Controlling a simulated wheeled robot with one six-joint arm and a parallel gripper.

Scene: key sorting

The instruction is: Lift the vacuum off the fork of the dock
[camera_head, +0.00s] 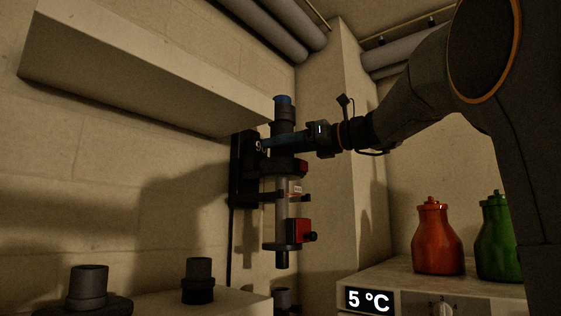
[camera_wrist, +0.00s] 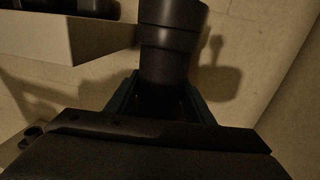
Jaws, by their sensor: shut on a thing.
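The vacuum (camera_head: 284,215) hangs upright in the head view, a dark tube with a clear middle, red parts and a blue top end. The dark dock (camera_head: 243,165) is on the wall directly behind it, to its left. The fork is hard to make out, and I cannot tell whether the vacuum still rests on it. My gripper (camera_head: 280,143) reaches in from the right and is shut on the vacuum's upper part. In the wrist view the vacuum's dark tube (camera_wrist: 168,55) stands between the fingers of my gripper (camera_wrist: 162,95).
A pale wall box (camera_head: 140,75) juts out at upper left. A red bottle (camera_head: 436,240) and a green bottle (camera_head: 495,240) stand on a counter at lower right, above a 5 °C display (camera_head: 369,300). Dark cylinders (camera_head: 198,280) stand at lower left. A wall corner is close behind my gripper.

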